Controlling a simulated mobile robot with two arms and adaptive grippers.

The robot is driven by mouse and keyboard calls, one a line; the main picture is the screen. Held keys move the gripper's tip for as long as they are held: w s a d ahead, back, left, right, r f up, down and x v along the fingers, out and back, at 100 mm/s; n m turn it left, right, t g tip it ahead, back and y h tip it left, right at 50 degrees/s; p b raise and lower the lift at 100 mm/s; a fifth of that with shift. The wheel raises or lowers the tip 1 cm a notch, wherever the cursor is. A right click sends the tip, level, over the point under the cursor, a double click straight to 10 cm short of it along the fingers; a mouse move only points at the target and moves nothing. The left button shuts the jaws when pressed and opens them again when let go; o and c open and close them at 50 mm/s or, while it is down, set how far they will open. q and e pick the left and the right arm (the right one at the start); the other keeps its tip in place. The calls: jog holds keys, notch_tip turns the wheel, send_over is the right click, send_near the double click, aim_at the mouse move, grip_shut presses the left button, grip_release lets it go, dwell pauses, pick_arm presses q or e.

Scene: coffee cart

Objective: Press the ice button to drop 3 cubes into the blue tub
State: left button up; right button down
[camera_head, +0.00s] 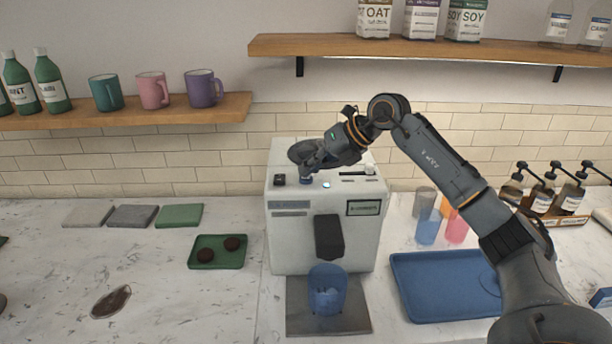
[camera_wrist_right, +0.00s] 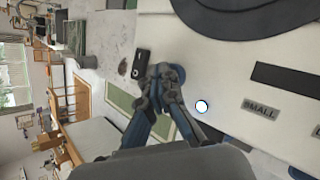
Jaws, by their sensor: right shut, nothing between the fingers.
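A white machine (camera_head: 290,245) stands at the counter's middle, with a dark spout (camera_head: 328,237) on its front. The blue tub (camera_head: 326,284), see-through, stands upright under the spout. Lighter shapes show inside it, but I cannot count them. My right gripper (camera_head: 307,177) is shut and empty, pointing down at a blue button (camera_head: 305,181) on the machine's top. In the right wrist view its fingertips (camera_wrist_right: 163,80) overlap the blue button (camera_wrist_right: 177,72); I cannot tell whether they press it. A lit white button (camera_wrist_right: 202,106) and a black button (camera_wrist_right: 141,64) flank it. My left gripper is out of view.
A grey plate (camera_head: 300,320) lies under the tub. A blue tray (camera_head: 440,285) and several coloured cups (camera_head: 428,228) are to the right. A green tray (camera_head: 218,262) with two dark discs is to the left. Shelves (camera_head: 430,48) hang above.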

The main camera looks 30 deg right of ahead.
aim_at(310, 179)
jog(key=shift+r+p, duration=0.4)
jog(key=shift+r, duration=0.25)
jog(key=shift+r, duration=0.1)
notch_tip(310, 179, up, 5)
jog(key=p, duration=0.4)
dwell(1.7)
